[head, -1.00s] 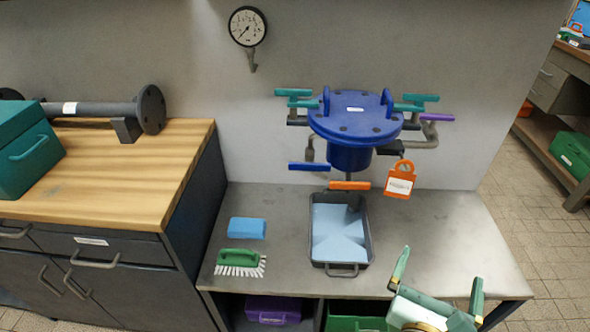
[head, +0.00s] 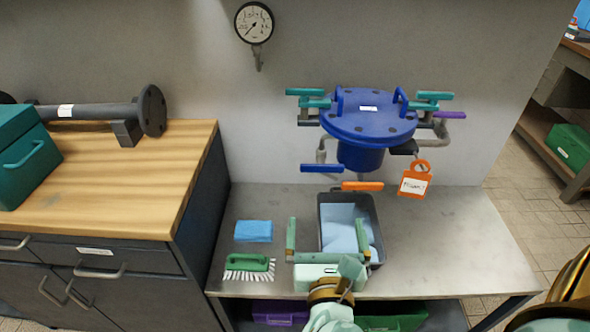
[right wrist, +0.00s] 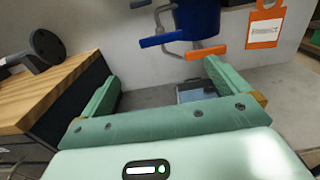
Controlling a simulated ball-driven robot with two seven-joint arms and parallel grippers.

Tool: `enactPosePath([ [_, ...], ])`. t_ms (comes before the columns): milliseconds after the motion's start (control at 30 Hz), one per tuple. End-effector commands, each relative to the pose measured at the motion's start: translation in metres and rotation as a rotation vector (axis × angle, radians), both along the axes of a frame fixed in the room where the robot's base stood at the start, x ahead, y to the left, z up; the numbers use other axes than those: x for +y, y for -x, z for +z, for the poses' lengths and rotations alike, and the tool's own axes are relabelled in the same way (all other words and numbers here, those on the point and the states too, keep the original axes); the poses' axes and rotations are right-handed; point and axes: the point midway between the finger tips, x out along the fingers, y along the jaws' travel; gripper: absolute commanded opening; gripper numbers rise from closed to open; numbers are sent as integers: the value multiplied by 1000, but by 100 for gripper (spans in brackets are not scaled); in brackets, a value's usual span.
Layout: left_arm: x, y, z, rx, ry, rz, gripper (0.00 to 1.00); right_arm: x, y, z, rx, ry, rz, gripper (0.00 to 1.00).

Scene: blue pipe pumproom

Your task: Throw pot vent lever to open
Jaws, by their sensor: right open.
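The blue pot (head: 368,128) with a bolted lid is mounted at the wall above the grey bench. Several lever handles surround it: teal levers on both sides (head: 306,92) (head: 434,96), a purple lever (head: 449,115) at right, a blue lever (head: 322,168) at lower left and an orange lever (head: 362,186) below. I cannot tell which is the vent lever. My right gripper (head: 327,223) is open and empty, in front of and below the pot. In the right wrist view the blue lever (right wrist: 162,40) and orange lever (right wrist: 206,52) lie beyond its fingers (right wrist: 160,72). My left gripper is not in view.
On the bench (head: 450,240) are a grey tray (head: 376,215), partly behind my gripper, a blue sponge (head: 253,231) and a green brush (head: 247,262). A wooden-topped cabinet (head: 130,190) stands left. The bench's right side is clear.

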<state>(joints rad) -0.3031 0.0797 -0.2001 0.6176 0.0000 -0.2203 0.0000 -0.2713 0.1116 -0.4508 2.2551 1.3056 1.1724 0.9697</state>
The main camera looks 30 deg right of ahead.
Motion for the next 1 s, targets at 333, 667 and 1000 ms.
enactPosePath([
  [333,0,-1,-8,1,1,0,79,-37,-61,-1,-3,4,0,100],
  [667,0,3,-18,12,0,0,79,-74,-121,-1,-2,3,0,100],
  [1000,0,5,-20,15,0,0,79,-84,-137,0,-1,1,0,100],
])
